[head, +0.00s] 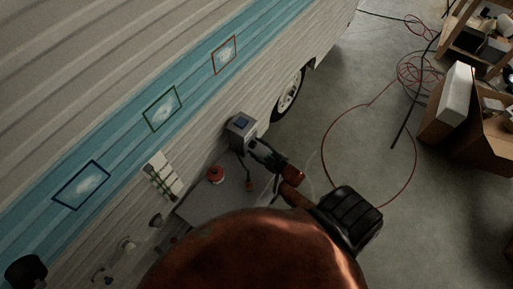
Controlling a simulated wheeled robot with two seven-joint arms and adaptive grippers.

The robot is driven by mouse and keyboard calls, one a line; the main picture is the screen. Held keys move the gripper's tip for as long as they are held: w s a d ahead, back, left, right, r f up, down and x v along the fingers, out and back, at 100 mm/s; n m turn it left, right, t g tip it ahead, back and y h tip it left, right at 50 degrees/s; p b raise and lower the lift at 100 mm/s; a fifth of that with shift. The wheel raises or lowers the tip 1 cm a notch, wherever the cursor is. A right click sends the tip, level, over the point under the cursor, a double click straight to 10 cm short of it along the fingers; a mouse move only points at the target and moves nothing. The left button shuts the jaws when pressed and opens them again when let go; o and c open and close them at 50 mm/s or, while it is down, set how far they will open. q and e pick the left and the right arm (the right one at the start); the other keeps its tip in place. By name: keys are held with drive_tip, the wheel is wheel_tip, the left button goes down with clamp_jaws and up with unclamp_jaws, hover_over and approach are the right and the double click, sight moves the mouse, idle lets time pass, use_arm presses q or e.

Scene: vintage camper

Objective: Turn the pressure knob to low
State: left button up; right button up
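A grey box with a dark blue face (241,124) is on or close against the camper's side. My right gripper (262,150) is at the box's lower right side, partly overlapping it in the head view. Its fingers are small and dark, so I cannot tell whether they are open or shut, or whether they touch the box. No pressure knob or low mark can be made out clearly; the box's lower side is partly hidden by the gripper. A small round red object (215,175) is left of the gripper.
A grey ledge (205,206) lies below the box, with a small reddish-ended item (249,185) near it. Three framed pictures hang on the camper's blue stripe (125,130). A red hose (414,160) loops over the open floor at right, near cardboard boxes (480,140).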

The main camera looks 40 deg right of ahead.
drive_tip(key=v, duration=1.2)
idle(0.6)
